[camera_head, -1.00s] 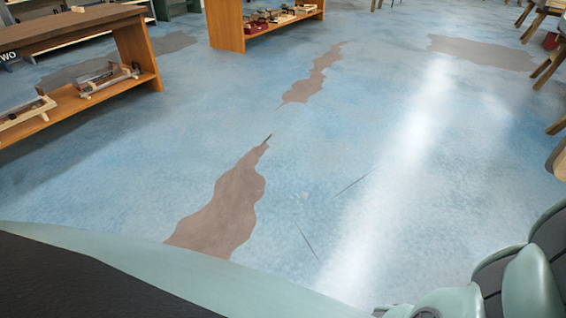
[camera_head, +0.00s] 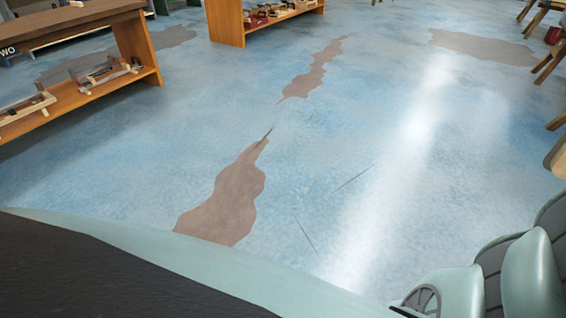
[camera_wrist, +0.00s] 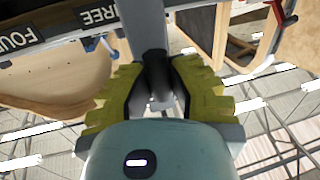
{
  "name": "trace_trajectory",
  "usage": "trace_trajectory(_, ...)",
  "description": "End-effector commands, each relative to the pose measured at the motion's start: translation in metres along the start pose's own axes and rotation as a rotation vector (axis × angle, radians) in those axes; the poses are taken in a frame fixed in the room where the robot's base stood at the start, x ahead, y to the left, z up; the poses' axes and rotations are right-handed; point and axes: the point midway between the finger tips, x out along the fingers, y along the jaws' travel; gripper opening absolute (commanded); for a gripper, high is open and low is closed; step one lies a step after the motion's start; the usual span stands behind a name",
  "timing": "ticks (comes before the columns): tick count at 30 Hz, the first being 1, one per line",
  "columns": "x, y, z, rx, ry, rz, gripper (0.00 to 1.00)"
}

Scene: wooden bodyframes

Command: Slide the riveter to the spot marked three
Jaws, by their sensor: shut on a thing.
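In the wrist view my gripper (camera_wrist: 155,88) has two yellow-green padded fingers closed around a dark handle. The handle continues into a grey shaft at the top of the picture; I take this to be the riveter (camera_wrist: 136,28). A black label strip runs behind it, upside down in this view. Its "THREE" label (camera_wrist: 98,14) is partly cut off, close to the left of the shaft. The "FOUR" label (camera_wrist: 20,38) is further left. The riveter's far end is out of view. The head view shows neither the gripper nor the riveter.
In the head view, a wooden shelf unit (camera_head: 140,45) marked "TWO" stands at the left with tools on its lower shelf. Another wooden unit (camera_head: 226,22) stands at the back. Wooden stool legs (camera_head: 551,65) line the right edge. The blue floor between is mostly clear.

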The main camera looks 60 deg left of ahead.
Motion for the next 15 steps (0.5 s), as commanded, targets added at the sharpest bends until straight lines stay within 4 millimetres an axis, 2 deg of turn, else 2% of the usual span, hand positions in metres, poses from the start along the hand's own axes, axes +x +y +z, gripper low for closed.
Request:
trace_trajectory(1,-0.002,0.008,-0.001,-0.002,-0.008,0.004,0.0)
trace_trajectory(6,-0.004,0.025,-0.001,0.0,-0.004,0.001,0.0)
trace_trajectory(15,-0.006,0.034,-0.001,0.001,0.002,-0.003,0.0)
